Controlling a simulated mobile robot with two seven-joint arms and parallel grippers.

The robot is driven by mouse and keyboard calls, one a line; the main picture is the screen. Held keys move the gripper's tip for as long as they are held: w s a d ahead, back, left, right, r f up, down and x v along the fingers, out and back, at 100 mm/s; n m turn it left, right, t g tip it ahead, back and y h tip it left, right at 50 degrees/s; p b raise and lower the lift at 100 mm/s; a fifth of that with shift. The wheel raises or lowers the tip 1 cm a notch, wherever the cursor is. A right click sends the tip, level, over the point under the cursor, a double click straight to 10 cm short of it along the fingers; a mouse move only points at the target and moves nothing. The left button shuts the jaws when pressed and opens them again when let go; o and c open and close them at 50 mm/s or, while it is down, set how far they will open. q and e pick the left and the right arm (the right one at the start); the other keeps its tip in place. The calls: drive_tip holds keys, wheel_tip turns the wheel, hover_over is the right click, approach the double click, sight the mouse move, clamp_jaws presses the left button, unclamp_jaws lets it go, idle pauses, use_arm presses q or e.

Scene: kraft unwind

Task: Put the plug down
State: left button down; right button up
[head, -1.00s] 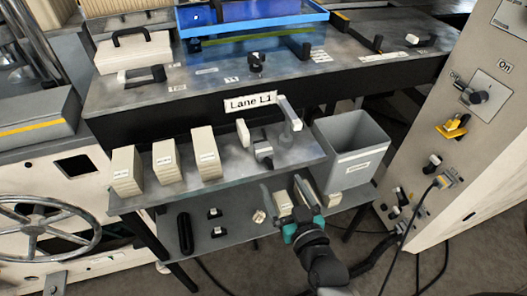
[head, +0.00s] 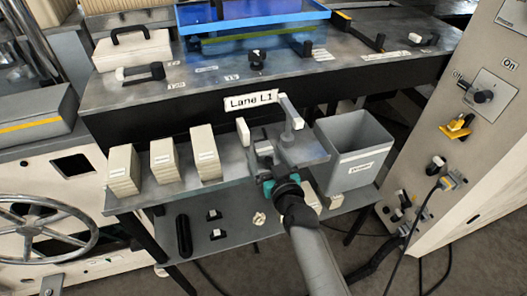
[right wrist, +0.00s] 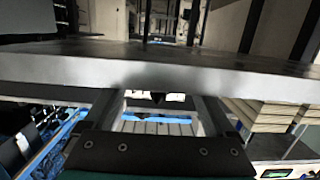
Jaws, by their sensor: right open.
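My right gripper (head: 271,168) is at the front edge of the upper shelf, below the Lane L1 label, with its arm coming up from the bottom. Its jaws are open. In the right wrist view the two grey fingers (right wrist: 158,112) stand apart, partly behind the pale shelf edge. A small dark piece (right wrist: 158,97) shows between them; I cannot tell what it is, and see no plug held. My left gripper is not in view.
Small black fittings (head: 214,215) and a beige piece (head: 259,219) lie on the lower shelf.

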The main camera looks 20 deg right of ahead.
drive_tip(key=shift+w+f, duration=0.2)
drive_tip(key=shift+w, duration=0.95)
drive_tip(key=shift+c, duration=0.2)
clamp_jaws()
